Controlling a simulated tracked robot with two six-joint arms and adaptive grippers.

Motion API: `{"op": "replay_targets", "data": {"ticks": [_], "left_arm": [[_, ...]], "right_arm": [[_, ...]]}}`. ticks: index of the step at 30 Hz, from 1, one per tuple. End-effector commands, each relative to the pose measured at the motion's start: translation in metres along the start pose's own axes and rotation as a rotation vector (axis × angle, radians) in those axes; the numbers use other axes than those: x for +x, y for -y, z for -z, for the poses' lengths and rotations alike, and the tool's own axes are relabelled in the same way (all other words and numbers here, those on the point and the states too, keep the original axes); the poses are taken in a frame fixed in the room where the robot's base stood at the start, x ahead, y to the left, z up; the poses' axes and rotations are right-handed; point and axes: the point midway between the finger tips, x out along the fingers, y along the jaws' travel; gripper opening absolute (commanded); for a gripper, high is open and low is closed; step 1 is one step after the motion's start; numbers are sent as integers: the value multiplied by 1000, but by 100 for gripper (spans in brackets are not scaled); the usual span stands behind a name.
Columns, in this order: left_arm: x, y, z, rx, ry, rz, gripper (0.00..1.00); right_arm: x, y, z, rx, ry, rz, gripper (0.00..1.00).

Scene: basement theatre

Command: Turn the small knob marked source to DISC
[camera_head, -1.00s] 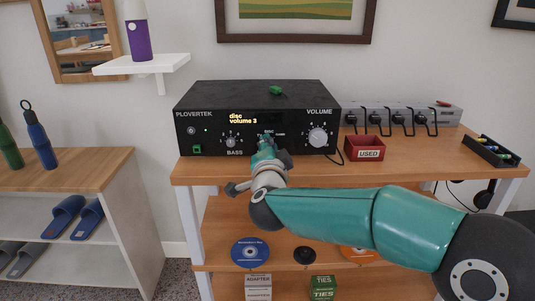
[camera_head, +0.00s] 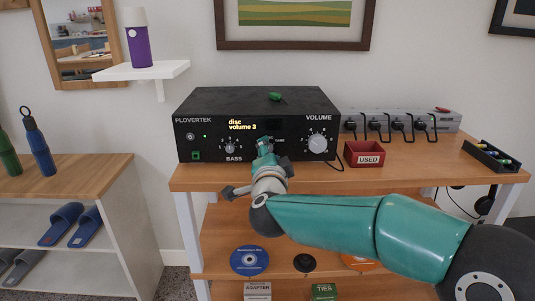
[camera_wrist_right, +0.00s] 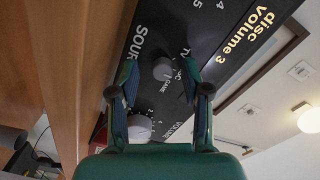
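The black PLOVERTEK amplifier (camera_head: 258,104) stands on the wooden bench, its display reading "disc volume 3". In the right wrist view the small grey source knob (camera_wrist_right: 162,69) sits near the labels TV, DISC and GAME; its pointer is too small to read. My right gripper (camera_wrist_right: 160,80) is open, its two dark fingers on either side of that knob with gaps visible. In the head view my right gripper (camera_head: 264,143) is at the panel's middle and hides the source knob. My left gripper is in neither view.
The pale volume knob (camera_head: 318,143) is right of my gripper, and the bass knob (camera_head: 230,148) is left. A red USED box (camera_head: 365,154), a power strip (camera_head: 400,122) and a pen tray (camera_head: 490,155) are on the right of the bench. A green object (camera_head: 275,97) lies on the amplifier.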

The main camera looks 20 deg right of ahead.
Motion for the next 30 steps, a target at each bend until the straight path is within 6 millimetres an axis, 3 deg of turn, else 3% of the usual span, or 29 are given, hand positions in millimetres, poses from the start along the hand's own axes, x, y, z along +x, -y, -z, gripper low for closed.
{"op": "replay_targets", "data": {"ticks": [11, 24, 30], "left_arm": [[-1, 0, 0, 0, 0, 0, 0], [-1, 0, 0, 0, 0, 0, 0], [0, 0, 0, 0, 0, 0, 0]], "right_arm": [[-12, 2, -1, -1, 3, 3, 47], [-94, 0, -1, -1, 3, 4, 47], [-116, 0, -1, -1, 2, 2, 47]]}}
